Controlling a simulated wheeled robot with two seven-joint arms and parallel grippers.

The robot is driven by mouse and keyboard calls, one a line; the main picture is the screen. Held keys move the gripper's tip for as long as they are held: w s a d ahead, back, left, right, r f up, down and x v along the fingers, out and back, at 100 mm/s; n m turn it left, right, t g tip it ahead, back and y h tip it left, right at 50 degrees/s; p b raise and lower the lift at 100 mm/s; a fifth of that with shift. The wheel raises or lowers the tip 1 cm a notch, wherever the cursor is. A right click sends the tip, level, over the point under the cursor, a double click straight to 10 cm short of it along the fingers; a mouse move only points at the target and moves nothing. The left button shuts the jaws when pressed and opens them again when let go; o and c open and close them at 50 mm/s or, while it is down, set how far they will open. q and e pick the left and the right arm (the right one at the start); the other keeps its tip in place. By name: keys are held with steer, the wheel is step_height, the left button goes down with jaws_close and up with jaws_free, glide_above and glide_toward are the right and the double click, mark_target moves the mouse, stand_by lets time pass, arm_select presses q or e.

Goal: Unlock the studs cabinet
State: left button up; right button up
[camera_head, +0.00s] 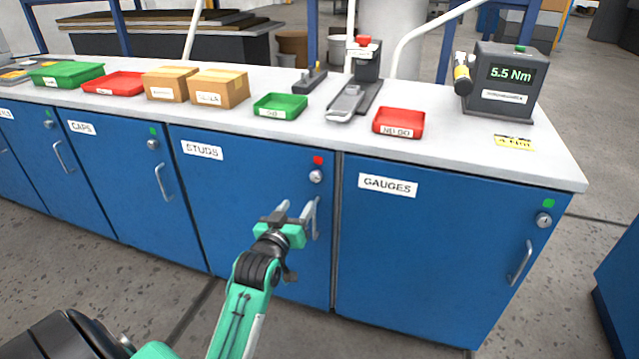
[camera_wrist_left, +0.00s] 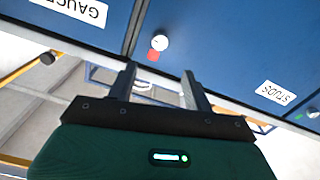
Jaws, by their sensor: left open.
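The blue studs cabinet (camera_head: 250,190) carries a "STUDS" label (camera_head: 202,150). Near its upper right corner are a red square marker (camera_head: 318,160) and a round silver lock (camera_head: 316,176) just below it. A vertical metal handle (camera_head: 316,220) sits lower on the door. My left gripper (camera_head: 298,207) is open and empty, in front of the door, below the lock and beside the handle. In the left wrist view, seen upside down, the lock (camera_wrist_left: 160,42) and red marker (camera_wrist_left: 154,56) appear between and beyond the open fingers (camera_wrist_left: 158,74). My right gripper is not in view.
The gauges cabinet (camera_head: 430,250) is on the right, with a green marker (camera_head: 548,203). The caps cabinet (camera_head: 115,175) is on the left, also green-marked. The worktop (camera_head: 450,150) above holds trays, boxes and a torque tester (camera_head: 500,85).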

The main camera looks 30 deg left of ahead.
mark_target(315, 178)
arm_select(q)
steer(key=b+x, duration=0.1)
steer(key=x, duration=1)
steer(key=shift+b, duration=0.3)
steer(key=shift+x, duration=0.8)
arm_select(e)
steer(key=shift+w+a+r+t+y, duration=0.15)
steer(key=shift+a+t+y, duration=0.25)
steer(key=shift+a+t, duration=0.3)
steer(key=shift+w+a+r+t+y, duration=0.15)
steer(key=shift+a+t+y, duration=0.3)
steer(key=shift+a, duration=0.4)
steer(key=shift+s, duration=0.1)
arm_select(q)
steer(key=shift+d, duration=0.1)
steer(key=c, duration=1)
